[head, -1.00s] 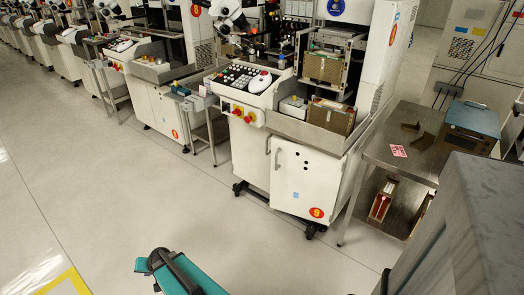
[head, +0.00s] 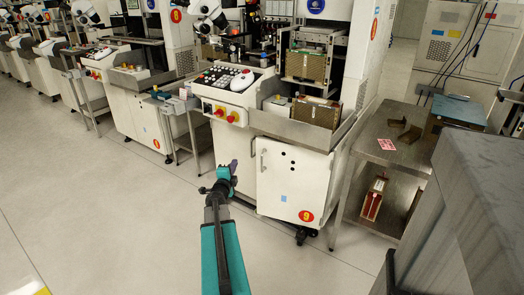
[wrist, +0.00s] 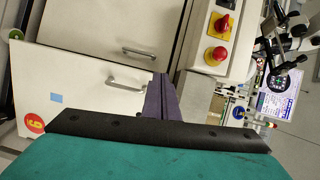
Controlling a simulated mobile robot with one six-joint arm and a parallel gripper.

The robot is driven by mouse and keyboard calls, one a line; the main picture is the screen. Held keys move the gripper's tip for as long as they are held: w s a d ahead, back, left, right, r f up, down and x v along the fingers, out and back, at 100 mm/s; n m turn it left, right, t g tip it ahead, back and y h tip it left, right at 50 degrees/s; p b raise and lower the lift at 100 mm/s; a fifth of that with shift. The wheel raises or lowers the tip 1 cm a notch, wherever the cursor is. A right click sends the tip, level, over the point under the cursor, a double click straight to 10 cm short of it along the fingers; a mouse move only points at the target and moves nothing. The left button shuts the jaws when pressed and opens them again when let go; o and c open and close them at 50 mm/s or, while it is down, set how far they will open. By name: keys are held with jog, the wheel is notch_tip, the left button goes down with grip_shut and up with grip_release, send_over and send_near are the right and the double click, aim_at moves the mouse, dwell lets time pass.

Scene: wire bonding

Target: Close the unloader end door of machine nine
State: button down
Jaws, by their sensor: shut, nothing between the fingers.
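Machine nine's white lower cabinet has an end door (head: 288,190) with an orange 9 label, a blue square and a bar handle (head: 263,161) near its left edge. The door also shows in the wrist view (wrist: 85,85), with its handle (wrist: 125,85) and label at the left. It looks slightly out from the cabinet, but the gap is hard to judge. My gripper (head: 233,168) is shut and empty, in front of the cabinet's left part, left of this door.
A steel table (head: 362,152) with brown parts stands right of the machine. A grey box-like surface (head: 470,200) fills the right front. A control panel with red knobs (head: 226,115) overhangs the cabinet. The floor at the left (head: 100,200) is clear.

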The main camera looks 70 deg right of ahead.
jog(key=s+d+r+m+g, duration=0.2)
jog(key=s+d+m+g, duration=0.1)
jog(key=s, duration=0.4)
jog(key=shift+d+h, duration=0.15)
jog(key=shift+h, duration=0.25)
jog(key=shift+d+b, duration=0.15)
jog(key=shift+b, duration=0.15)
jog(key=b, duration=0.2)
send_near(265, 141)
jog(key=shift+w+d, duration=0.1)
jog(key=shift+d, duration=3.1)
